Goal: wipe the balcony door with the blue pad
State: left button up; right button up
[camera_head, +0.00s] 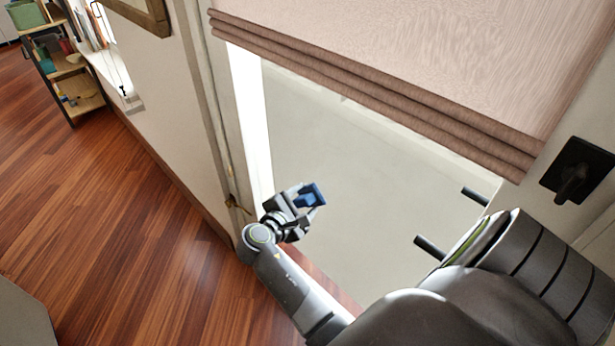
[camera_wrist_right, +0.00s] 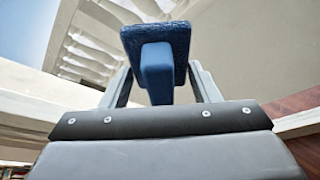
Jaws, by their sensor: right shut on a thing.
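The blue pad (camera_head: 312,195) is held at the tip of my right gripper (camera_head: 303,199), in front of the lower part of the balcony door. In the right wrist view the pad (camera_wrist_right: 157,38) shows a textured blue face and a blue grip block, with my right gripper's fingers (camera_wrist_right: 160,85) closed on either side of the block. The balcony door (camera_head: 345,165) has a pale pane and a light frame, and a brown fabric blind covers its upper part. I cannot tell whether the pad touches the door. My left gripper is not in view.
The folded blind (camera_head: 400,85) hangs over the door. A black handle (camera_head: 575,172) is at the far right, and two dark bars (camera_head: 430,247) stick out near my arm. A shelf unit (camera_head: 75,85) stands at the back left. The wooden floor (camera_head: 120,210) is clear at left.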

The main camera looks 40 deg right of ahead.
jog(key=w, duration=0.4)
jog(key=shift+a, duration=0.2)
dwell(0.3)
jog(key=a, duration=0.6)
jog(key=shift+s, duration=0.25)
jog(key=shift+a, duration=0.15)
jog(key=shift+a+r+p, duration=0.1)
jog(key=shift+a+p, duration=0.35)
jog(key=shift+a, duration=1.05)
jog(key=d+b, duration=0.1)
jog(key=d, duration=0.7)
jog(key=shift+w+d, duration=0.25)
jog(key=shift+d, duration=0.15)
